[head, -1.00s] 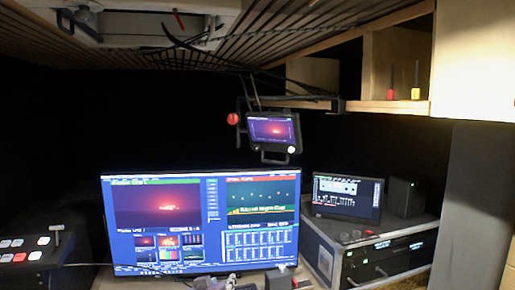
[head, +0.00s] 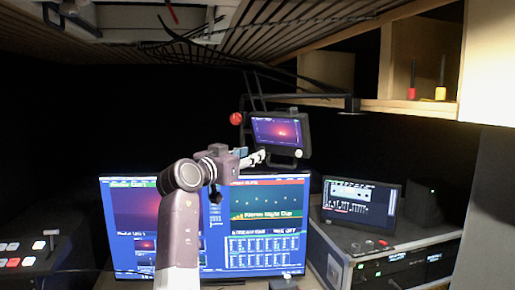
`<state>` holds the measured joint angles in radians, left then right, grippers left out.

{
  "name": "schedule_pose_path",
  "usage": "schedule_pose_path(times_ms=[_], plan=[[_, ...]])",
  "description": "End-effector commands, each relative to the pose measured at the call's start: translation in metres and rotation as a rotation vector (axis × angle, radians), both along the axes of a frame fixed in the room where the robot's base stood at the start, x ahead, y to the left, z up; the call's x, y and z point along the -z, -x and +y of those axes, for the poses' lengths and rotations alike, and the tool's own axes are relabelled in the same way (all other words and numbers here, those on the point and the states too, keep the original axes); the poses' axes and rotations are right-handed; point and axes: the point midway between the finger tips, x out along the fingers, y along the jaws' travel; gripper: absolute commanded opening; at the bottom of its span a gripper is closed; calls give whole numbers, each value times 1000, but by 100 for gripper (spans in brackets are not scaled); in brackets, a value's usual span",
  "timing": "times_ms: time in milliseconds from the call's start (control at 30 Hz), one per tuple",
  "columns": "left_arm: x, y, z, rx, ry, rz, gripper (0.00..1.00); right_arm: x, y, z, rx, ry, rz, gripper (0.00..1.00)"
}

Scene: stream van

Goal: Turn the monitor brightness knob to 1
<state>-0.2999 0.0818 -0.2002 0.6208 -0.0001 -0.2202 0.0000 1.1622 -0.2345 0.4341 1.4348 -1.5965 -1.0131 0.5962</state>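The small monitor (head: 278,131) hangs below the wooden shelf, its screen lit with a red and purple picture. A small pale round knob (head: 298,154) sits at its lower right corner; its setting is too small to read. My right gripper (head: 262,156) is in front of the monitor's lower left corner, to the left of the pale knob and apart from it in the picture. It points right, and its fingers are too small to show whether they are open or shut. Nothing held can be made out. My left gripper is out of view.
A red ball (head: 236,118) is at the small monitor's left side. The large screen (head: 265,225) stands below, partly hidden by my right arm. A laptop (head: 358,207) rests on a rack case (head: 400,248) at right. A switch panel (head: 30,250) is at left.

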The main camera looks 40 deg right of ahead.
Motion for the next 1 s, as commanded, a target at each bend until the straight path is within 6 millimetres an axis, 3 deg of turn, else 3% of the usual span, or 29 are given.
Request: schedule_pose_path(times_ms=[100, 300, 633, 933, 1000], plan=[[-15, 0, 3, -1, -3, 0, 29, -4, -6, -19, 1, -1, 3, 33], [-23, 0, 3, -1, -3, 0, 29, -1, -12, -38, 0, -2, 2, 33], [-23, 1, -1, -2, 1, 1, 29, 1, -14, -41, -2, -1, 1, 33], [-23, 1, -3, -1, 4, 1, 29, 1, -13, -41, -2, -1, 0, 0], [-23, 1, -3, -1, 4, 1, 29, 1, -13, -41, -2, -1, 1, 0]])
